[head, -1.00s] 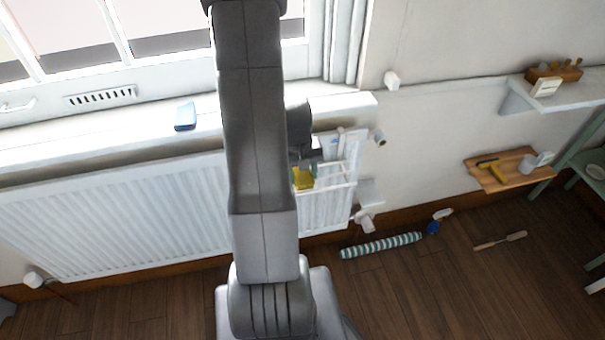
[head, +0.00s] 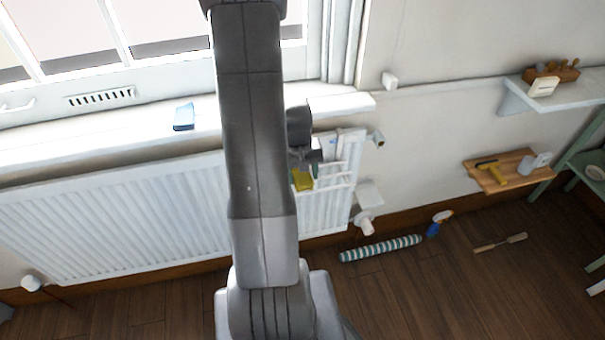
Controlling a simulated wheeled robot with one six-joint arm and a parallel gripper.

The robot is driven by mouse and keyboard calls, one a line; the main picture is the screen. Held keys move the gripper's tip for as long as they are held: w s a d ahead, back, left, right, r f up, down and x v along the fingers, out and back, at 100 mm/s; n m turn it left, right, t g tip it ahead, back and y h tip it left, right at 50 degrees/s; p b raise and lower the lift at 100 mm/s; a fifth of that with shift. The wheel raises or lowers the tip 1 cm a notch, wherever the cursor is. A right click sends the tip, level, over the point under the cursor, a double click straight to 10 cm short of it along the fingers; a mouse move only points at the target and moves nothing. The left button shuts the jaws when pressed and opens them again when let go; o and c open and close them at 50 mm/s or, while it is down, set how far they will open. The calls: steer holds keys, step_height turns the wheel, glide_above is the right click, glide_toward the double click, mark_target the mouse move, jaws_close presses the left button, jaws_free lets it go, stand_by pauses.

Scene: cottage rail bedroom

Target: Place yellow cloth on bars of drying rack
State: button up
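The yellow cloth (head: 303,181) shows as a small patch just below my gripper (head: 308,163), at the bars of the white drying rack (head: 335,182). The rack hangs on the right end of the radiator. My gripper is small in the picture and partly hidden by my arm. I cannot tell whether its fingers are apart or closed on the cloth. The left part of the rack and perhaps part of the cloth are hidden behind my arm. I cannot tell whether the cloth rests on the bars.
The radiator (head: 120,215) runs under the window sill, where a blue item (head: 184,116) lies. A striped roll (head: 381,248), a spray bottle (head: 438,223) and a wooden-handled tool (head: 500,242) are on the floor. A wooden shelf (head: 512,178) and a white shelf (head: 560,98) are at right.

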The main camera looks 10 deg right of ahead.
mark_target(298, 174)
steer(key=shift+s+a+f, duration=0.2)
steer(key=shift+s+f, duration=0.3)
steer(key=shift+f, duration=0.3)
steer(key=shift+r+p, duration=0.25)
steer(key=shift+p, duration=0.15)
step_height(298, 174, up, 13)
steer(key=w+p, duration=0.1)
steer(key=p, duration=0.1)
steer(key=shift+w+a, duration=0.15)
steer(key=shift+a, duration=0.25)
